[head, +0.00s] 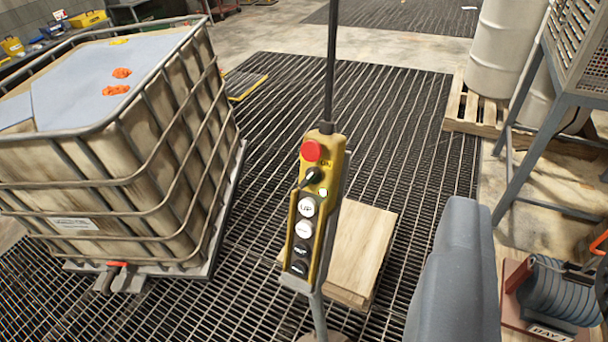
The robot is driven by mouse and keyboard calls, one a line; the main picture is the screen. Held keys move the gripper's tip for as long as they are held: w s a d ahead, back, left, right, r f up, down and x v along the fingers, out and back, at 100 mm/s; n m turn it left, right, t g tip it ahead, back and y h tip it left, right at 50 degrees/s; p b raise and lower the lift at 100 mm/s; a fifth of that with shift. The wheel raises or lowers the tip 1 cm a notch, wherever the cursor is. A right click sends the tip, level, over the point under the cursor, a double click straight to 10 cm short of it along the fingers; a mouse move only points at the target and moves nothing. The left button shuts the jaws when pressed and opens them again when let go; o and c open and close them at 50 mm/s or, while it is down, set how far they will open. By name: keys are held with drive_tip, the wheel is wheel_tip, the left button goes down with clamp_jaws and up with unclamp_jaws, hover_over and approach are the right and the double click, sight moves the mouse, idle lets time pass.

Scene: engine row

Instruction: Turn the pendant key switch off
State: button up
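The yellow pendant (338,190) hangs upright, slightly tilted, on a black cable in the middle of the view. Its black key switch (313,176) sits below a red mushroom button (311,150). A dark lever or key sticks out from the switch toward the lower left. Two white and two black buttons run down below. A smooth grey part, seemingly my gripper (455,275), rises at the lower right, apart from the pendant in the picture. Its fingertips cannot be made out.
A caged liquid tank (110,165) stands close at the left. A wooden board (362,250) lies behind the pendant on the grating floor (400,110). White drums (500,45) on a pallet and a grey metal stand (530,160) are at the right. A coiled unit (555,295) sits lower right.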

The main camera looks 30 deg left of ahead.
sight(306, 180)
drive_tip(key=w+a+f+m+t+y+p, duration=0.2)
drive_tip(key=w+a+p, duration=0.1)
drive_tip(key=w+a, duration=0.55)
drive_tip(key=w+a+f+m+t+y+p, duration=0.1)
drive_tip(key=w+a+f+m+y+p, duration=0.15)
drive_tip(key=w+a, duration=0.65)
drive_tip(key=s+a+f+m+h+p, duration=0.2)
drive_tip(key=s+f+h, duration=0.1)
drive_tip(key=f, duration=0.4)
drive_tip(key=s+a+f+m+g+h+p, duration=0.1)
drive_tip(key=s+a+f+h, duration=0.2)
drive_tip(key=f, duration=0.4)
drive_tip(key=s+a+f+m+h+p, duration=0.1)
drive_tip(key=s+f+m+h+p, duration=0.2)
drive_tip(key=f, duration=0.4)
drive_tip(key=shift+n+h, duration=0.55)
drive_tip(key=shift+n, duration=0.2)
drive_tip(key=x, duration=1.4)
drive_tip(key=shift+w+a+p, duration=0.1)
drive_tip(key=shift+a+p, duration=0.1)
drive_tip(key=shift+p, duration=0.1)
